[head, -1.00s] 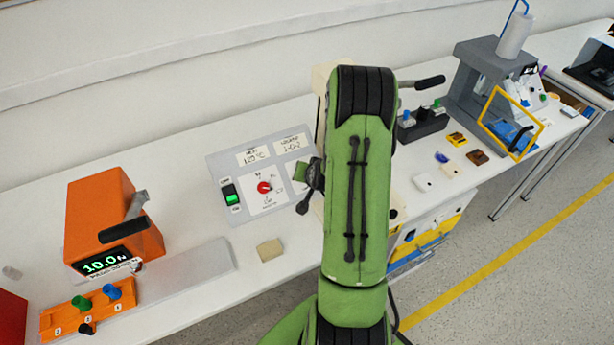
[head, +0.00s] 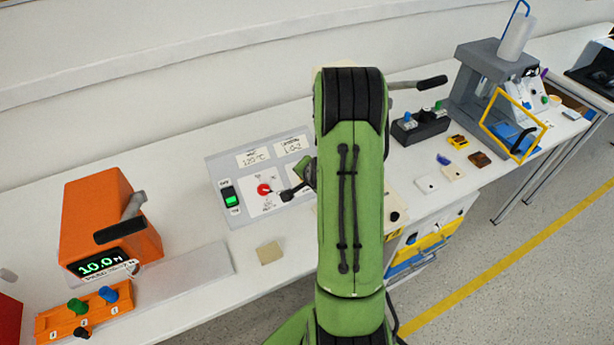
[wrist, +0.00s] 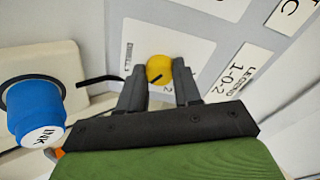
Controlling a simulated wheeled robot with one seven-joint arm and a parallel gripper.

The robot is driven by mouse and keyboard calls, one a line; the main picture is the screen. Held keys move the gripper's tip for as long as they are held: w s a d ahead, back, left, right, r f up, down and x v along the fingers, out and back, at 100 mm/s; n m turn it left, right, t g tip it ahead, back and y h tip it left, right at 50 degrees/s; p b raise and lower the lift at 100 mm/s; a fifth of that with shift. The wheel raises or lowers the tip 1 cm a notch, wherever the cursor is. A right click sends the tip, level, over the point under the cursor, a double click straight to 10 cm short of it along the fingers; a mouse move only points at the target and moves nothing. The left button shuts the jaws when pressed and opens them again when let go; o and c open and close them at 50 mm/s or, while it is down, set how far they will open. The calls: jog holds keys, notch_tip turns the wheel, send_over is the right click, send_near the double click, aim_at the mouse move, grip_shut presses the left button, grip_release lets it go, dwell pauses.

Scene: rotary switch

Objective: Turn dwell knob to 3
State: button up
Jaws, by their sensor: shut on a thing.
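The dwell knob (wrist: 160,69) is a round yellow knob on a pale panel in the wrist view, with a dark pointer line on its face. A "DWELL" label stands beside it, and a digit that looks like 2 shows by its lower edge. Other scale marks are hidden or too small to read. My gripper (wrist: 160,79) has its two dark fingers closed on the knob's sides. In the head view my green arm covers the knob and the gripper's fingertips.
A blue knob (wrist: 36,112) marked "INK" stands left of my gripper in the wrist view. In the head view, the grey panel (head: 218,165) carries a red knob (head: 264,189) and a lit green switch (head: 231,197). A beige block (head: 269,253) lies in front; an orange machine (head: 98,215) stands left.

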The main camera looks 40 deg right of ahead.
jog(key=o, duration=1)
jog(key=shift+o, duration=0.2)
jog(key=p+v, duration=0.2)
jog(key=v, duration=1.4)
jog(key=shift+f, duration=0.1)
